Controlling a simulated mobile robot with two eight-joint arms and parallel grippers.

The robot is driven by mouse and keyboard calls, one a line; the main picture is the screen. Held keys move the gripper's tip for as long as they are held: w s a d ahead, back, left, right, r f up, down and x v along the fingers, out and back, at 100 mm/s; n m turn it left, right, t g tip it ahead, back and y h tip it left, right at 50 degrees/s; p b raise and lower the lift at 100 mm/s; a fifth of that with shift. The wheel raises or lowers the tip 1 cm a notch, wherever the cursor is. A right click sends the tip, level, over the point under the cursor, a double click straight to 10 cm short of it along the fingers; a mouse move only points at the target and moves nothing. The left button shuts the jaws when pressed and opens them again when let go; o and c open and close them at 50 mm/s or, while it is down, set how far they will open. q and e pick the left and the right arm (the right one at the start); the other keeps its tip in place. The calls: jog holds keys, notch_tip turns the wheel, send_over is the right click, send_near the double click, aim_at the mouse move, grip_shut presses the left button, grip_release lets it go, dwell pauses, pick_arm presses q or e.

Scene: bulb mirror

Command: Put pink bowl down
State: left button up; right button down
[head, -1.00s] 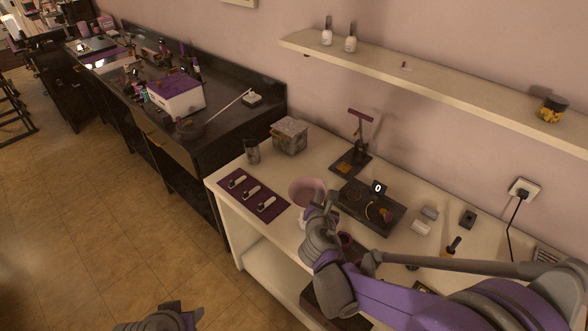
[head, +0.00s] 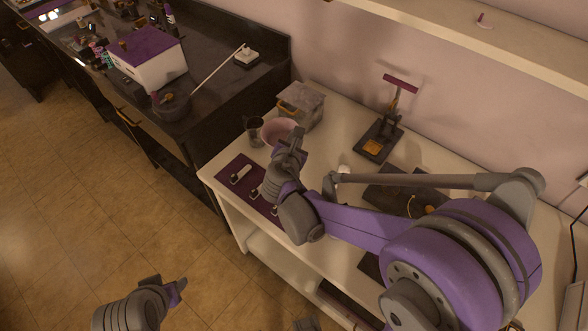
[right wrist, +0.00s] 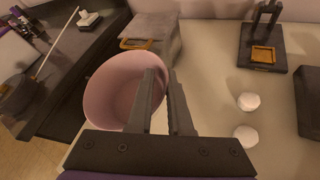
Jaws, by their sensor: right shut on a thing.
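In the right wrist view the fingers (right wrist: 168,90) are shut on the rim of the bowl (right wrist: 108,78). I cannot tell whether its base touches the table. My left gripper (head: 178,288) hangs over the floor at the lower left, away from the table; its jaw opening is unclear.
A purple mat (head: 229,166) with small white-topped items lies in front. A stand (head: 378,142) and a dark tray are to the right. A dark counter (head: 225,90) adjoins at left.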

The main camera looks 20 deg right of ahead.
aim_at(308, 172)
jog(key=d+f+m+g+h+b, duration=0.1)
jog(key=f+b, duration=0.1)
jog(key=f, duration=0.2)
jog(key=s+d+f+m+h+b, duration=0.1)
jog(key=f+b, duration=0.2)
jog(key=f, duration=0.1)
jog(key=d+f+m+g+b, duration=0.1)
jog(key=d+f+b, duration=0.1)
jog(key=f+b, duration=0.1)
jog(key=shift+s+f+m+g+h, duration=0.2)
jog(key=shift+f+m+g+h, duration=0.15)
jog(key=shift+f, duration=0.3)
pick_arm(q)
notch_tip(308, 172, down, 10)
jog(key=s, duration=0.1)
jog(key=shift+f, duration=0.1)
pick_arm(e)
jog(key=c, duration=1.3)
grip_release()
jog(key=shift+f, duration=0.1)
jog(key=o, duration=0.5)
jog(key=shift+c, duration=0.2)
